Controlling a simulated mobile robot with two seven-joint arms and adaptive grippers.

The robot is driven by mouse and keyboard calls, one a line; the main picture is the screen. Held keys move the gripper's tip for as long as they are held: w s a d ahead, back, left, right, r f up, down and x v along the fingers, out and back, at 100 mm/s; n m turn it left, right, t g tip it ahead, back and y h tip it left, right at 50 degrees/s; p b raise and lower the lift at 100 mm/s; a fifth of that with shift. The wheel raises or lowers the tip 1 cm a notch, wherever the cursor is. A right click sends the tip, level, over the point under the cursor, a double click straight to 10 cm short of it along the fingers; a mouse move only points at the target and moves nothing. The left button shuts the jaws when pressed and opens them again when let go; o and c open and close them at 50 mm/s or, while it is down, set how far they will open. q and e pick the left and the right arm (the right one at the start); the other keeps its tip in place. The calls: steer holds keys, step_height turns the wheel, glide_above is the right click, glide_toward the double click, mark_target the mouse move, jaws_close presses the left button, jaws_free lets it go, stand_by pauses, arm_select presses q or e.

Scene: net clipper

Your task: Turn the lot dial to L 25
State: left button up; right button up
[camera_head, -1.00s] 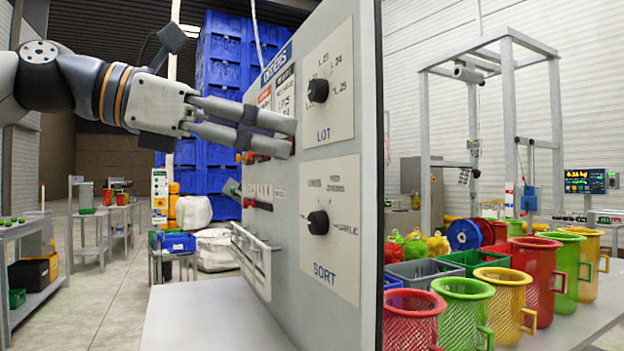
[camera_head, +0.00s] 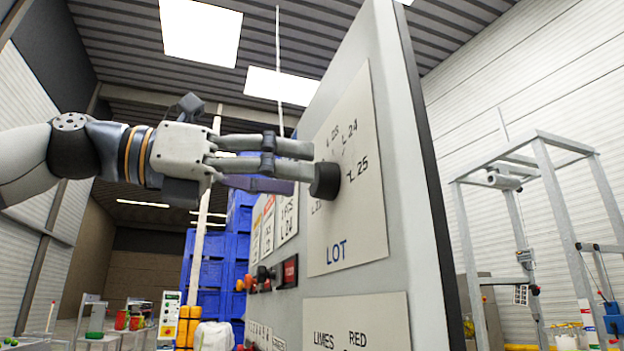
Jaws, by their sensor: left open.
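The lot dial (camera_head: 326,180) is a black round knob on a pale plate marked LOT (camera_head: 350,235), on the grey control panel (camera_head: 408,255). Labels around it include L 23, L 24 and L 25, with L 25 at its right. The knob's pointer mark cannot be made out. My left gripper (camera_head: 312,160) comes in from the left, open, with its fingertips right at the knob. One finger lies along the knob's upper left side and the other partly behind it. Whether they touch it cannot be told. My right gripper is not in view.
A second plate (camera_head: 355,322) with LIMES and RED labels sits below on the panel. Red and orange buttons (camera_head: 288,272) and label cards are on the panel's left part. Blue stacked crates (camera_head: 205,285) stand behind. A metal frame (camera_head: 560,210) stands at right.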

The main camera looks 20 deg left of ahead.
mark_target(323, 181)
arm_select(q)
steer(key=shift+x, duration=1.8)
steer(key=shift+a, duration=0.1)
steer(key=c, duration=1.2)
steer(key=shift+o, duration=0.2)
